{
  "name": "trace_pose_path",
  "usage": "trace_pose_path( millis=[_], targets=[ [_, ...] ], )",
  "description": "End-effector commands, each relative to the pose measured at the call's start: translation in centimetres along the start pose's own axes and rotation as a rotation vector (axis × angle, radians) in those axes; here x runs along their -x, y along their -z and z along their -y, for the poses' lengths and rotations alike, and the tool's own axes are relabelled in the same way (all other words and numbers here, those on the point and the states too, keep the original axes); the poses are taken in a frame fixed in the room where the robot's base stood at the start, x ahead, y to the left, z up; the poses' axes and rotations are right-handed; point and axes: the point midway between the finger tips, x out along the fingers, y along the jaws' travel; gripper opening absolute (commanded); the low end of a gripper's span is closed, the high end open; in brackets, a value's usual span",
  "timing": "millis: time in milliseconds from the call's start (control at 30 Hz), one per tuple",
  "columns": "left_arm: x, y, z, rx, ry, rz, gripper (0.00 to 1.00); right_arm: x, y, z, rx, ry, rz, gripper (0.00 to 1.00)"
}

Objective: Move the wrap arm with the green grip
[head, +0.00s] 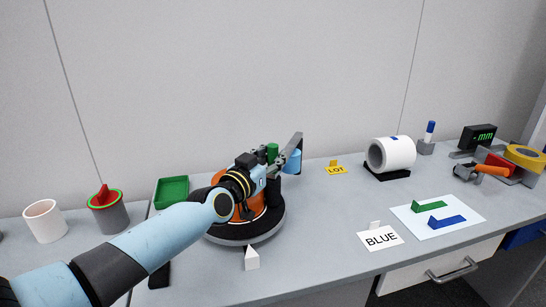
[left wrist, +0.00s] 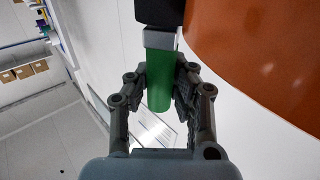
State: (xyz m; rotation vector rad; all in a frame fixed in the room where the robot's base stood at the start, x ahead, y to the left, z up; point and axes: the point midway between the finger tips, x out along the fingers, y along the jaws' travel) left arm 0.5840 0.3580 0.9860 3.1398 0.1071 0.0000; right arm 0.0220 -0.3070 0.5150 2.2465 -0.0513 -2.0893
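The green grip (head: 272,150) shows at the far end of my left arm in the head view, beside a grey metal bar (head: 292,146). In the left wrist view the green grip (left wrist: 159,88) hangs below a silver collar and a black part. My left gripper (left wrist: 161,95) has one finger on each side of the grip, with both pads close against it, and appears shut on it. An orange drum (head: 252,207) stands on a round black base (head: 262,229), partly hidden by my left arm. A light blue cylinder (head: 293,161) is right of the grip. My right gripper is not in view.
A green tray (head: 172,191), a grey cup with a red and green top (head: 108,214) and a white cup (head: 45,221) stand left.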

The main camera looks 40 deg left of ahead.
Motion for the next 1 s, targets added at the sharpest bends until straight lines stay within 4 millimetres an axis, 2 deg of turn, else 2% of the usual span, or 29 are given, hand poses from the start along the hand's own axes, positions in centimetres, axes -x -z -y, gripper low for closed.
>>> trace_pose_path(
  millis=[33, 133, 300, 733, 1000],
  targets=[
    [0.0, 0.0, 0.0, 0.000, 0.000, 0.000, 0.11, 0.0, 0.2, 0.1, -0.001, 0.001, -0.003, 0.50],
    [0.0, 0.0, 0.0, 0.000, 0.000, 0.000, 0.00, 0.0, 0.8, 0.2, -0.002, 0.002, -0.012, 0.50],
    [0.0, 0.0, 0.0, 0.000, 0.000, 0.000, 0.00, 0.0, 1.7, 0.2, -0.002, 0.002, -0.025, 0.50],
    [0.1, -0.2, -0.1, 0.001, 0.000, 0.004, 0.00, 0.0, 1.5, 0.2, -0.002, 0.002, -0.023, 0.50],
    [-0.6, -0.3, -2.9, 0.003, 0.000, 0.007, 0.00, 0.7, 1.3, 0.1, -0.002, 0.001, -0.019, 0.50]
  ],
)
